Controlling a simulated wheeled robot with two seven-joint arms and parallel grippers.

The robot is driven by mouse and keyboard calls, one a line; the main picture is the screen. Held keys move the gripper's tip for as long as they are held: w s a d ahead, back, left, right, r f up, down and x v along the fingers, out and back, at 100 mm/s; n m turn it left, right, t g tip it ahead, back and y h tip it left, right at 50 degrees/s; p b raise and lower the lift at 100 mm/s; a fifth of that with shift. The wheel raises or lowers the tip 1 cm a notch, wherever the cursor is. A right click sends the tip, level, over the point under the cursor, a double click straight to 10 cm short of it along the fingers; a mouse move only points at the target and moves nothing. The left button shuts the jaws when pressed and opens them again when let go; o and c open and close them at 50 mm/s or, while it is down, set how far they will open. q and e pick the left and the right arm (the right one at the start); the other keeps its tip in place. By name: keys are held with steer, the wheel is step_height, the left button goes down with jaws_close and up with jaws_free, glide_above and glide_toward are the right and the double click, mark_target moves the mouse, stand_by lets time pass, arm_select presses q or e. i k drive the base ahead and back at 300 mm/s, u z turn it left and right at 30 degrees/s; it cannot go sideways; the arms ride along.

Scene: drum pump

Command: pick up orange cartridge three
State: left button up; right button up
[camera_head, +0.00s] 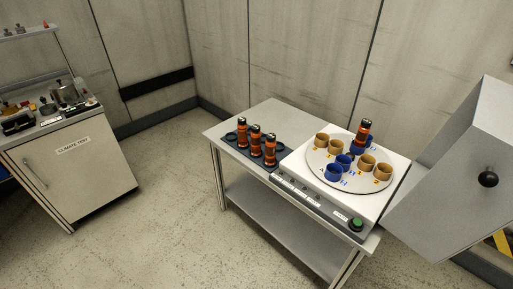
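Three orange cartridges with black tops stand upright in a row in a dark rack (232,144) on the table: a left one (242,133), a middle one (256,142) and a right one (270,152). Another orange cartridge (363,132) stands upright in a cup on the round plate (327,167) of the white machine. I cannot read any number on the cartridges, so I cannot tell which is three. Neither of my grippers is in view.
Tan cups (383,172) and blue cups (333,172) stand on the plate. The machine's front has a green button (356,224). A large grey cover (450,170) with a black knob rises at right. The table's back left (275,115) is bare. A cabinet (75,165) stands far left.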

mark_target(255, 133)
steer(key=z, duration=0.7)
steer(key=i, duration=0.45)
steer(key=z, duration=0.25)
